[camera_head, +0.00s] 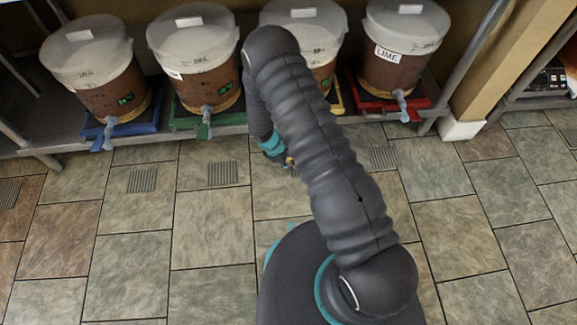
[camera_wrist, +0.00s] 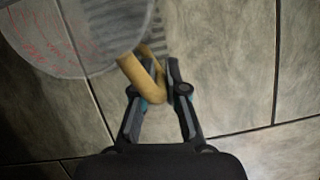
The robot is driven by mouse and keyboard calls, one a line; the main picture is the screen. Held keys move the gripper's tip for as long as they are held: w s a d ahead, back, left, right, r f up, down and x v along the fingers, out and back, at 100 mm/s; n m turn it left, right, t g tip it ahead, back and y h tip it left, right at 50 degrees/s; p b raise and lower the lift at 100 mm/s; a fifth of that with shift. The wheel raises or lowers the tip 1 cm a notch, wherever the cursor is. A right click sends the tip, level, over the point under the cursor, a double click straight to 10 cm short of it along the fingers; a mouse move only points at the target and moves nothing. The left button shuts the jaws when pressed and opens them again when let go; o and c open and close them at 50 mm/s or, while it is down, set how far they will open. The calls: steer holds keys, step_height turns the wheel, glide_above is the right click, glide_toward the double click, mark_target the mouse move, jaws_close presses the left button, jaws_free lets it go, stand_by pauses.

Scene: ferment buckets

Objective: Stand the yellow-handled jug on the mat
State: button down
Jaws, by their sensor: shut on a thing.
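The jug (camera_wrist: 70,35) is a pale, see-through vessel with red markings, at the upper left of the wrist view and cut off by the frame. Its yellow handle (camera_wrist: 138,76) reaches between the fingertips of my gripper (camera_wrist: 163,80), which is shut on it. In the head view my gripper (camera_head: 277,152) is partly hidden by my arm, with a speck of yellow beside it; the jug body is hidden there. Grey ribbed patches (camera_head: 222,174) lie on the tiled floor; I cannot tell whether one is the mat. One ribbed patch (camera_wrist: 125,15) shows partly behind the jug.
Several lidded buckets with taps stand in a row on a low shelf, including one marked LIME (camera_head: 397,60). They stand on coloured trays: blue (camera_head: 138,124), green (camera_head: 190,122), yellow, and red (camera_head: 420,102). A post (camera_head: 500,65) stands at the right. The tiled floor is open.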

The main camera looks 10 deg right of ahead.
steer(key=shift+f, duration=0.55)
steer(key=shift+f, duration=0.15)
steer(key=c, duration=1.2)
jaws_free()
